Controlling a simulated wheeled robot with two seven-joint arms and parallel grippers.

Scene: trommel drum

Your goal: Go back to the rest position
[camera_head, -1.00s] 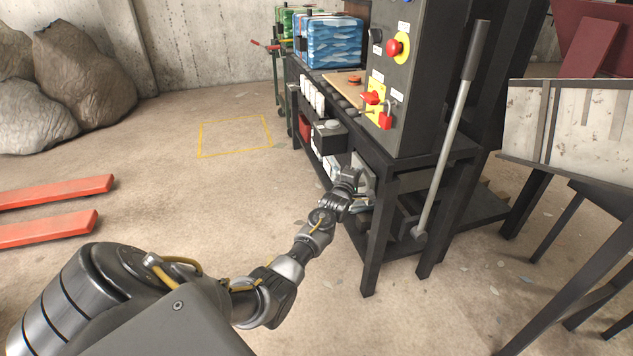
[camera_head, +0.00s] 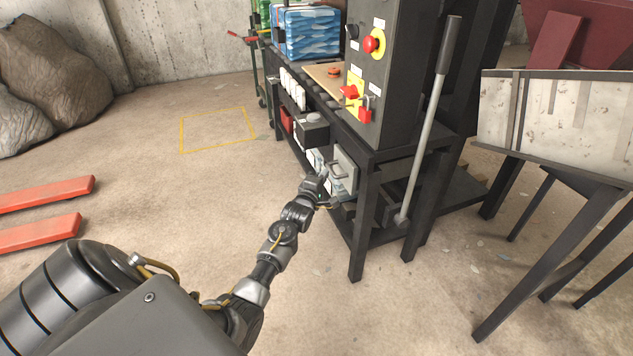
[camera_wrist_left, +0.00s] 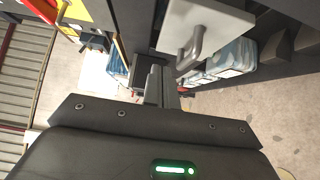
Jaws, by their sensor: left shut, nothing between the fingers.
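My left gripper (camera_head: 326,177) reaches from the lower left toward the black workbench (camera_head: 362,215), at the height of its lower shelf. In the left wrist view its fingers (camera_wrist_left: 161,88) are together with nothing between them. Beyond them is a light grey box with a grey handle (camera_wrist_left: 190,48), which also shows on the bench side in the head view (camera_head: 344,165). The fingertips look close to the handle but not around it; whether they touch cannot be told. My right gripper is not in view.
A control cabinet (camera_head: 395,75) with a red button and a padlock stands on the bench. A long lever (camera_head: 430,125) rises at its right. A table with dark legs (camera_head: 560,200) stands at the right. Red forks (camera_head: 40,232) lie at the left. Floor between is clear.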

